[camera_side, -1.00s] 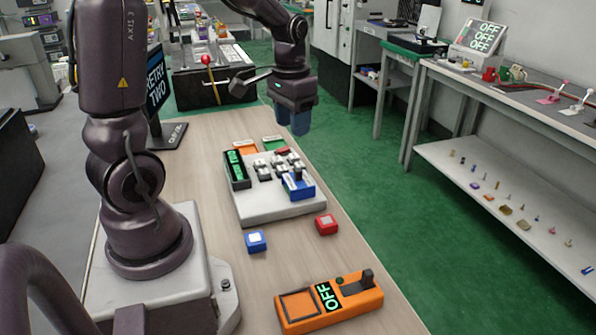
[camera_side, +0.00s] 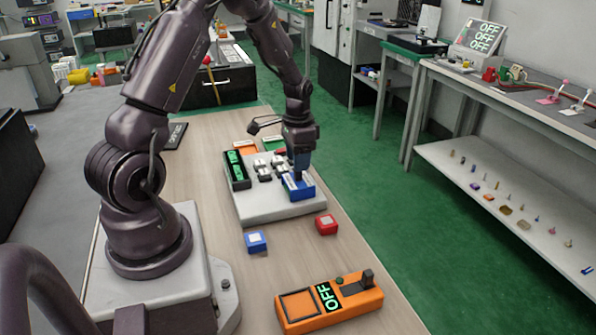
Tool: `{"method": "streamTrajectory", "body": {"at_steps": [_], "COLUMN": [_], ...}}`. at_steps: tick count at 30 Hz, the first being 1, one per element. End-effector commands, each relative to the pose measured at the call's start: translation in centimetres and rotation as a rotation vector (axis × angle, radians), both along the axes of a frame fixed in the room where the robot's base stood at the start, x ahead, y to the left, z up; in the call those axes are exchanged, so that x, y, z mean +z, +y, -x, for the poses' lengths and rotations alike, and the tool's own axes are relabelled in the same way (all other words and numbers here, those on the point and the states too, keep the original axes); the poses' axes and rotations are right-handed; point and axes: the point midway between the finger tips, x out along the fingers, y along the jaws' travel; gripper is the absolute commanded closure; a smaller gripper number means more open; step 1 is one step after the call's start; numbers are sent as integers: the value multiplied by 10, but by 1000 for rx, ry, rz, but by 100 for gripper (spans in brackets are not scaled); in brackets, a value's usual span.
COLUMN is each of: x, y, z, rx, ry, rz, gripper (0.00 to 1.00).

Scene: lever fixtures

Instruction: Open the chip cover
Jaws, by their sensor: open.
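The lever fixture is a light grey board (camera_side: 262,205) on the wooden table, with a green-lit display (camera_side: 236,170) on its left and several small grey-white pieces (camera_side: 264,168). A blue block (camera_side: 300,190) sits at the board's right side; I cannot tell for certain whether it is the chip cover. My gripper (camera_side: 299,172) is open, pointing down right at the blue block, its blue fingers reaching its top. The fingers hide the dark upright part of the block, and I cannot tell whether they touch it.
An orange box (camera_side: 332,301) with an OFF display and a dark lever lies at the front. A blue cube (camera_side: 255,241) and a red cube (camera_side: 326,224) stand in front of the board. Orange and green pads lie behind it. The table between the cubes and the orange box is clear.

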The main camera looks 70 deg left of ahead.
Motion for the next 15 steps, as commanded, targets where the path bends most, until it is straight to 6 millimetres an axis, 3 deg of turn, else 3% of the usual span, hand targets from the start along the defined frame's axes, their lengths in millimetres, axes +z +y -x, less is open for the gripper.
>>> {"method": "streamTrajectory", "body": {"at_steps": [6,15], "x": [-32,-41], "y": [0,0], "z": [0,0], "rx": [0,0], "ry": [2,-1], "rz": [2,0], "gripper": [55,55]}}
